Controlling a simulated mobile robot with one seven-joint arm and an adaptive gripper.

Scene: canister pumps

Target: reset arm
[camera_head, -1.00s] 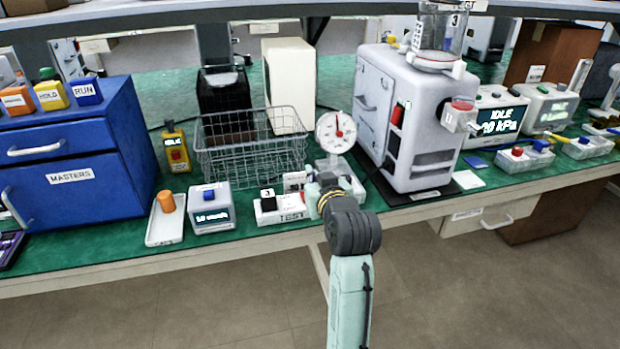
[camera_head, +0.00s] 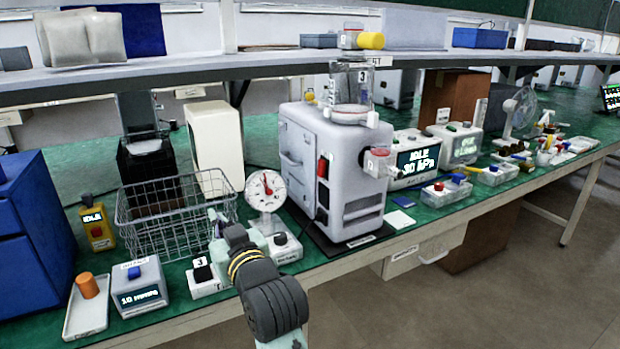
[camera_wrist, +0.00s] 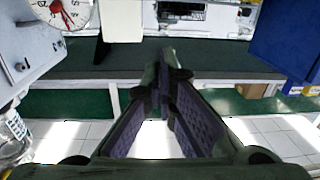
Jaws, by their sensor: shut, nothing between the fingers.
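My gripper shows in the wrist view (camera_wrist: 163,88). Its two dark fingers meet at the tips, with nothing between them. In the head view my arm rises from the bottom edge toward the bench front, by the pressure gauge (camera_head: 265,190) and a small block marked 3 (camera_head: 203,271). The gauge also shows at the top left of the wrist view (camera_wrist: 62,12).
The green bench is crowded: a wire basket (camera_head: 170,228), a grey machine with a canister (camera_head: 335,165), an orange-capped item on a tray (camera_head: 88,286) and a blue cabinet (camera_head: 35,235). A shelf (camera_head: 270,64) runs above. Open floor (camera_head: 500,300) lies at the front right.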

